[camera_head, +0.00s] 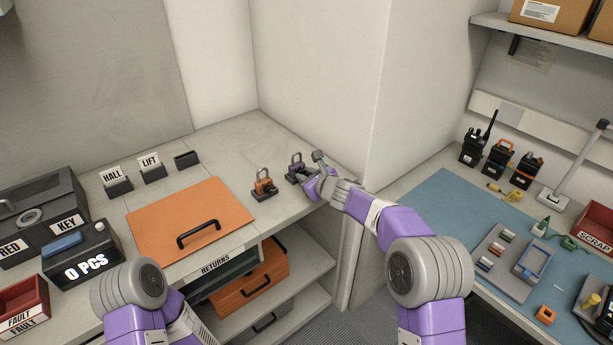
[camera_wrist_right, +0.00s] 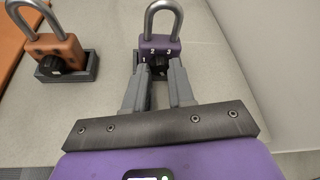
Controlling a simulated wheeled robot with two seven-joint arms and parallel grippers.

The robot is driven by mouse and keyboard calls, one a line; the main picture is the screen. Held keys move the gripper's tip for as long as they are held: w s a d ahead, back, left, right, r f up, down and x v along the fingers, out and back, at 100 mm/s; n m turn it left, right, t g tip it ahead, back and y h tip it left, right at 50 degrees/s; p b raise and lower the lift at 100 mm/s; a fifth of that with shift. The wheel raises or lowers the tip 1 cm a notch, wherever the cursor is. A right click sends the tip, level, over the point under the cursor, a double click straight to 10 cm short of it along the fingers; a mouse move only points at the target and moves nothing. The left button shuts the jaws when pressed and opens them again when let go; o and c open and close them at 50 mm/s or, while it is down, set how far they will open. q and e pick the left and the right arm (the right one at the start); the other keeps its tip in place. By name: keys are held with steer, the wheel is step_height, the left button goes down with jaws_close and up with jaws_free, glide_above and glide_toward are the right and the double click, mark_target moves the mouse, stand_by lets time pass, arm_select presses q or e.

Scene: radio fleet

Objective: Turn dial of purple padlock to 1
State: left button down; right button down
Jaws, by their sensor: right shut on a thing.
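The purple padlock (camera_head: 295,165) stands upright in a dark holder on the grey counter, near the wall corner. In the right wrist view the purple padlock (camera_wrist_right: 161,47) has its steel shackle up and white digits on its face around a dark dial (camera_wrist_right: 158,64). My right gripper (camera_head: 308,178) reaches it from the front right. In the right wrist view its two grey fingers (camera_wrist_right: 160,75) are shut on the dial, which they partly hide. I cannot read which digit the dial points to. My left gripper is not in view; only my left arm shows at the lower left.
An orange padlock (camera_head: 263,184) in its own holder stands just left of the purple one. An orange panel with a black handle (camera_head: 190,213) lies further left. Card holders marked HALL (camera_head: 116,181) and LIFT (camera_head: 151,169) stand behind it. The wall corner (camera_head: 368,150) is close on the right.

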steer(key=shift+a+f+n+b, duration=0.1)
steer(key=shift+f+n+b, duration=0.3)
steer(key=shift+b, duration=1.55)
steer(key=shift+s+r+n+t+h+b, duration=0.1)
steer(key=shift+n+t+h+b, duration=0.2)
steer(key=shift+b, duration=0.1)
steer(key=shift+r+n, duration=0.2)
steer(key=shift+n, duration=0.1)
steer(key=c, duration=0.9)
jaws_free()
steer(key=shift+c, duration=0.2)
steer(key=shift+r, duration=0.1)
steer(key=v, duration=0.7)
steer(key=shift+s, duration=0.3)
